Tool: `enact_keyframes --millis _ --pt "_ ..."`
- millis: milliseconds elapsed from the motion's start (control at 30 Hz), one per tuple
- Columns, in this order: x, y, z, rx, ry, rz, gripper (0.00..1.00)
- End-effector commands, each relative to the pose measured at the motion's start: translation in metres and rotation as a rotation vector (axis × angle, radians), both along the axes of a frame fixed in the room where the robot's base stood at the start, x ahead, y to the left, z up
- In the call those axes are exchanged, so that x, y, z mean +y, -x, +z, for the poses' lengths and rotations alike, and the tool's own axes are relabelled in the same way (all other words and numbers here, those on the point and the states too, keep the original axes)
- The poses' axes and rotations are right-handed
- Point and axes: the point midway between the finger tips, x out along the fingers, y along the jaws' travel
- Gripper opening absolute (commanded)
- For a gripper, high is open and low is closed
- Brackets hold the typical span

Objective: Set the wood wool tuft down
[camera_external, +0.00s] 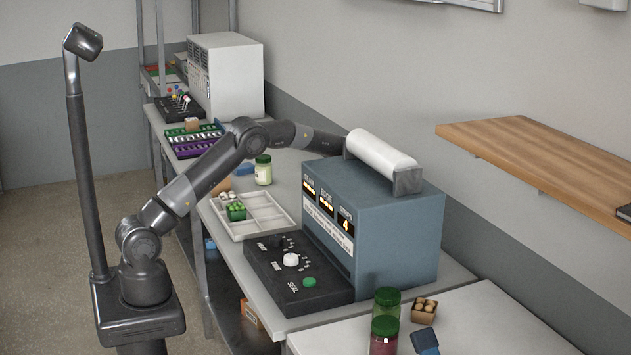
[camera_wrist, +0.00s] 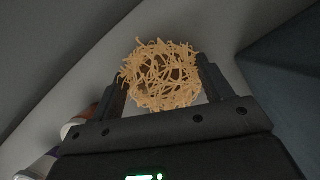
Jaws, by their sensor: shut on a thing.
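The wood wool tuft (camera_wrist: 162,72) is a round, pale tan tangle of curly strands, seen in the wrist view. My gripper (camera_wrist: 163,82) is shut on it, with one dark finger at each side. A light grey surface shows behind the tuft; I cannot tell whether the tuft touches it. In the external view my arm reaches behind the blue-grey machine (camera_external: 392,238), and both gripper and tuft are hidden there.
In the wrist view a dark block face (camera_wrist: 285,70) stands close on the right, and a white-topped container (camera_wrist: 78,125) lies at lower left. In the external view a divided white tray (camera_external: 262,222), a lidded jar (camera_external: 263,172) and a black control panel (camera_external: 300,285) occupy the bench.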

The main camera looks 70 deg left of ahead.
Motion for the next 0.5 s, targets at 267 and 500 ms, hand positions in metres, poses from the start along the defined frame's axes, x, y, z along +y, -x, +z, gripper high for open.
enact_keyframes --millis 267,500 --pt "-0.0003 0.0035 -0.0147 0.020 0.001 0.000 0.79" --pt "-0.0002 0.0025 -0.0111 0.014 0.001 0.000 0.94"
